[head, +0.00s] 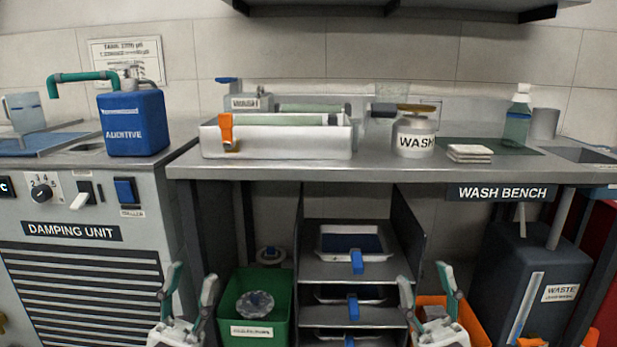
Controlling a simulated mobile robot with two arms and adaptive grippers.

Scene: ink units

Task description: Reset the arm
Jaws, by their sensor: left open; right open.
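My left gripper (189,284) is at the bottom of the head view, left of centre, in front of the gap between the damping unit and the green bin. Its two fingers are spread apart with nothing between them. My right gripper (428,282) is at the bottom, right of centre, in front of the orange bin and the shelf's right side. Its fingers are also apart and empty. Both grippers point upward in the picture and sit below the bench top. The arms behind them are mostly out of view.
The wash bench (400,176) carries a white tray (280,143), a WASH pot (415,137), white pads (469,153) and a bottle (516,117). A blue additive can (133,124) stands on the damping unit (80,214). Below are a green bin (254,317), orange bin (470,318) and waste tank (530,275).

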